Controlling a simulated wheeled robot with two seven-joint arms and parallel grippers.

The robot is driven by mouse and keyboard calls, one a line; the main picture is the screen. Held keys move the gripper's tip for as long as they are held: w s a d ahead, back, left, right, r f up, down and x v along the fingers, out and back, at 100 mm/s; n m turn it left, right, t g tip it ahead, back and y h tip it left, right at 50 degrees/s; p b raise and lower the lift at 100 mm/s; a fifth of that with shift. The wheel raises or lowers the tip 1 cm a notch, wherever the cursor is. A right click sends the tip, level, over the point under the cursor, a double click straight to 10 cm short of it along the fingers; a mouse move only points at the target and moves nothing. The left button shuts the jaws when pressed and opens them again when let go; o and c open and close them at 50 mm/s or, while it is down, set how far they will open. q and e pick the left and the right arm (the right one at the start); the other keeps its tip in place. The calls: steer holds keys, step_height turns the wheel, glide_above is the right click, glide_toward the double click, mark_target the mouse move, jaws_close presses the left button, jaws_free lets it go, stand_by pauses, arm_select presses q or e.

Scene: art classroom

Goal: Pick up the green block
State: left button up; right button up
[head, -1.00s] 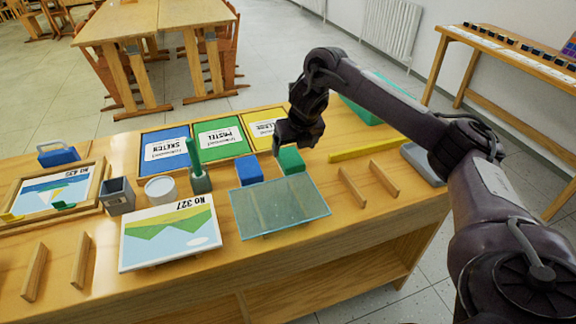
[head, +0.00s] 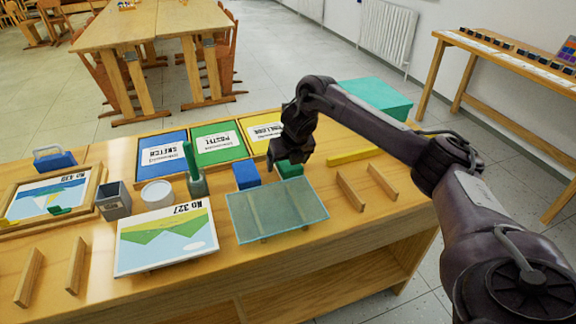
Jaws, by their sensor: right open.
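The green block (head: 289,171) stands on the wooden table, just right of a blue block (head: 246,176) and behind a tilted translucent glass panel (head: 277,210). My right gripper (head: 287,159) points down at the green block, with its jaws open. Its fingers cover part of the block's top, and the panel's rear edge lies close to the block's base. I cannot tell whether the fingers touch the block. My left gripper is not in view.
Blue, green and yellow labelled panels (head: 218,143) lie behind the blocks. A green-handled tool (head: 194,172), white cup (head: 157,193) and grey holder (head: 113,201) stand left. A yellow bar (head: 353,156) and wooden rails (head: 351,191) lie right; a teal box (head: 372,95) is behind my arm.

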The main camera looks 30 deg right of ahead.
steer(key=shift+f, duration=0.15)
steer(key=shift+c, duration=0.3)
steer(key=c, duration=1.1)
steer(key=shift+o, duration=0.2)
